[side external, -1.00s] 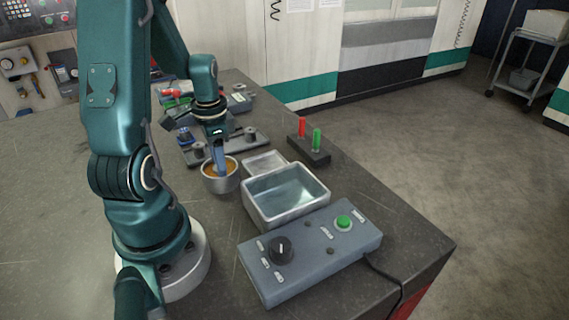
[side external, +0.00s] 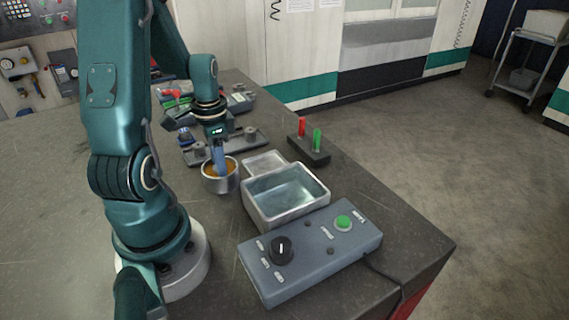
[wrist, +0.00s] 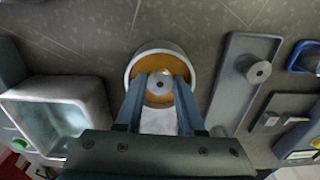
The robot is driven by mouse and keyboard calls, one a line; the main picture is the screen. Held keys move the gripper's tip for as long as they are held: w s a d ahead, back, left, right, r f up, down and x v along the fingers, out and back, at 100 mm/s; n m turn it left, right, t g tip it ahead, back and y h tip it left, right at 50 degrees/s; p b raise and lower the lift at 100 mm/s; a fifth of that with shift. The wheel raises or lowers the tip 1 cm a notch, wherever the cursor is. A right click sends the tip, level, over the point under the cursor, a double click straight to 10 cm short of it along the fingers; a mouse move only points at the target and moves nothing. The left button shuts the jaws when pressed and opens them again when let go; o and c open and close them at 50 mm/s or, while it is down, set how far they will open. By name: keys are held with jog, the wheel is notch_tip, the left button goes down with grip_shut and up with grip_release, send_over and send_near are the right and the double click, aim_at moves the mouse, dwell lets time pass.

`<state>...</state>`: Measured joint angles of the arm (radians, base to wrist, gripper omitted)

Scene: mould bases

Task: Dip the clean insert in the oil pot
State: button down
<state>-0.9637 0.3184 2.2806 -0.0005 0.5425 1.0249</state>
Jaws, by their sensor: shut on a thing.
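The oil pot (side external: 221,184) is a round metal cup with amber oil in it, standing on the bench in front of my arm. In the wrist view its rim (wrist: 129,72) rings my fingertips. My gripper (side external: 219,172) points down into the pot, and its blue-grey fingers are shut on the insert. In the wrist view my gripper (wrist: 160,86) holds the insert (wrist: 158,79), a round grey metal piece with a dark hole in its centre, over or in the oil. The insert's lower part is hidden, so its depth cannot be told.
A metal tank (side external: 287,207) stands right of the pot, with a control box (side external: 310,253) in front. A stand with red and green pegs (side external: 308,152) is behind the tank. A grey plate with posts (side external: 242,142) lies behind the pot. The bench left of the pot is clear.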

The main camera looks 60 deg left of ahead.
jog(key=shift+r, duration=3.5)
jog(key=shift+s+d+n, duration=0.1)
jog(key=shift+d+n, duration=0.05)
jog(key=shift+n, duration=0.15)
jog(key=shift+r+n, duration=0.25)
jog(key=shift+n, duration=0.25)
jog(key=w+d+r, duration=0.4)
jog(key=d, duration=0.3)
jog(key=w+d+r+m, duration=0.1)
jog(key=w+d+r, duration=0.3)
jog(key=d, duration=0.4)
jog(key=shift+w, duration=0.8)
jog(key=shift+r, duration=0.1)
